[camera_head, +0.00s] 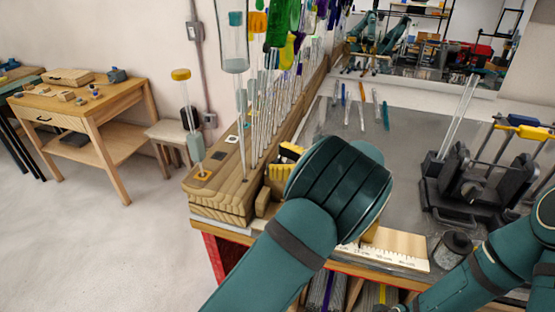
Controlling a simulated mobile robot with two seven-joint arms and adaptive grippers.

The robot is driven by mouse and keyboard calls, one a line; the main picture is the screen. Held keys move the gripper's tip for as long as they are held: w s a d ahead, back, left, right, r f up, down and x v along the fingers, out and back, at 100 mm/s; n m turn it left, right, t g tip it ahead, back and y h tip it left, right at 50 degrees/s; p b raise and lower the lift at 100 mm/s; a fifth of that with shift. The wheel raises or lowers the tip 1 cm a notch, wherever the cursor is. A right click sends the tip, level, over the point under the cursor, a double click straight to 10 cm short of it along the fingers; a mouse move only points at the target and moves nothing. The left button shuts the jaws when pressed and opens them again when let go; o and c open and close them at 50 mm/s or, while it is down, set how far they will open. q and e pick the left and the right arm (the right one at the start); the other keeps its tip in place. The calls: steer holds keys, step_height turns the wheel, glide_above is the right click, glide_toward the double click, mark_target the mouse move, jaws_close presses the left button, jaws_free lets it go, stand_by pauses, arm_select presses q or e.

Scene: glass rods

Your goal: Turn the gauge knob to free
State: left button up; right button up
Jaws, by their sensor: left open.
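A pale wooden gauge board (405,247) with a printed scale lies along the bench's front edge. A yellow-brown piece (370,233) stands at its left part, half behind my left wrist. I cannot make out a knob or its setting; that part is covered by my arm. My left gripper (338,183) is mostly hidden behind its own thick teal wrist, over the bench's left front; it is open.
A wooden rack (222,205) of upright glass rods and coloured pieces stands left of my left wrist. Yellow-and-black items sit beside it. A black fixture (465,190) and a small dark cylinder (453,248) stand right. Loose rods lie behind on the grey bench top.

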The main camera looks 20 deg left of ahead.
arm_select(q)
jaws_close()
